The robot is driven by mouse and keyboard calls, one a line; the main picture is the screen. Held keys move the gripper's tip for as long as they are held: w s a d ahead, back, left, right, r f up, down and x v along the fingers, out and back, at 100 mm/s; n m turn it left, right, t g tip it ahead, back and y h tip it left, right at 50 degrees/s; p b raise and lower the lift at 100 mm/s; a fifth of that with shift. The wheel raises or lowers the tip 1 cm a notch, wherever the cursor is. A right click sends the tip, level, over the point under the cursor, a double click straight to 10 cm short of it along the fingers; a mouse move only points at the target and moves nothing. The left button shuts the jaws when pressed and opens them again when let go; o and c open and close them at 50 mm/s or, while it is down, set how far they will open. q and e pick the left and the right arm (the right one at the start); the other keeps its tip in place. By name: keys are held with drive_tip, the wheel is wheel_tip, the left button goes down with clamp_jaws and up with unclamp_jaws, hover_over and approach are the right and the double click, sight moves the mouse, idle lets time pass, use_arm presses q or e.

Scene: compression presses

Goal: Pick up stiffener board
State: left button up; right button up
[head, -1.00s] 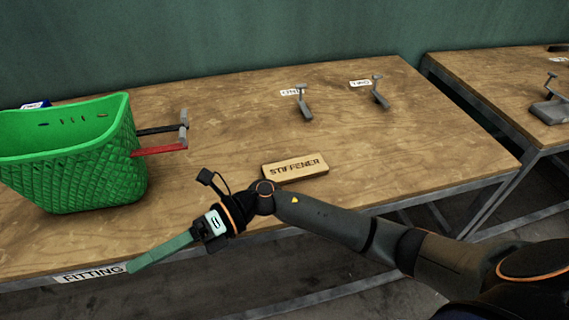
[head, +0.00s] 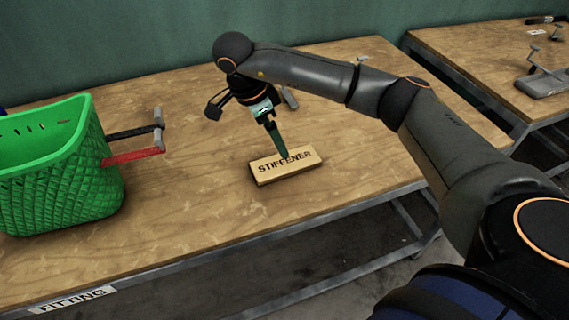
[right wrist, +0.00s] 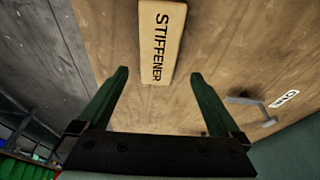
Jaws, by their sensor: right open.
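The stiffener board (head: 285,168) is a light wooden block marked STIFFENER, lying flat near the front of the wooden bench. In the right wrist view the board (right wrist: 160,42) lies ahead of the fingertips, lined up between the two fingers. My right gripper (head: 283,157) points down at the board from above, its fingers overlapping the board's far edge in the head view. In the right wrist view the gripper (right wrist: 157,75) is open, with nothing between its fingers. My left gripper is not in view.
A bench (head: 190,220) edge bears a FITTING label (head: 72,300). A ONE label (right wrist: 285,98) and grey bracket show in the wrist view. Another bench (head: 480,75) stands at right.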

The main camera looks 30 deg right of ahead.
sight(285, 161)
drive_tip(key=p+x, duration=0.1)
drive_tip(key=x, duration=0.8)
drive_tip(key=shift+s+a, duration=0.1)
drive_tip(key=shift+a, duration=0.05)
drive_tip(key=shift+c, duration=0.2)
drive_tip(key=c, duration=1.1)
drive_tip(key=shift+r, duration=0.15)
drive_tip(key=shift+c, duration=0.2)
